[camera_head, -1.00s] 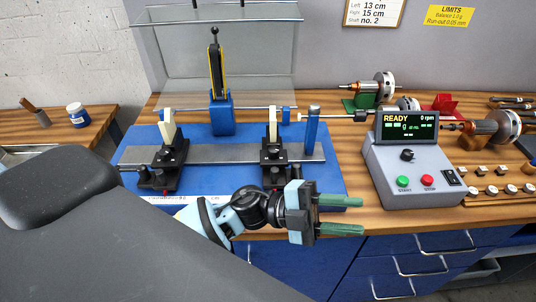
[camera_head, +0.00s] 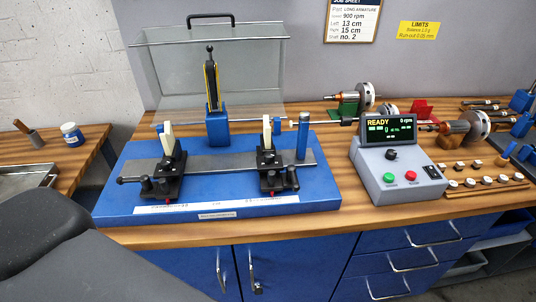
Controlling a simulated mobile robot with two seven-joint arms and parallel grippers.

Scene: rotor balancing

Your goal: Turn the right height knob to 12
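The balancing machine's blue base (camera_head: 110,205) stands on the wooden bench with a steel rail (camera_head: 215,165) along it. The right support (camera_head: 267,140) is a cream upright on a black carriage, with dark knobs (camera_head: 268,183) at its front. I cannot tell which of them is the height knob, and no height reading is legible. The left support (camera_head: 168,141) is a similar upright on its own black carriage. Neither of my grippers is in view.
A clear guard (camera_head: 180,90) stands open behind the supports. A grey control box (camera_head: 398,176) reading READY and 0 rpm is to the right, with rotors (camera_head: 470,128) beyond. A job sheet (camera_head: 352,15) hangs behind. Space in front of the supports is clear.

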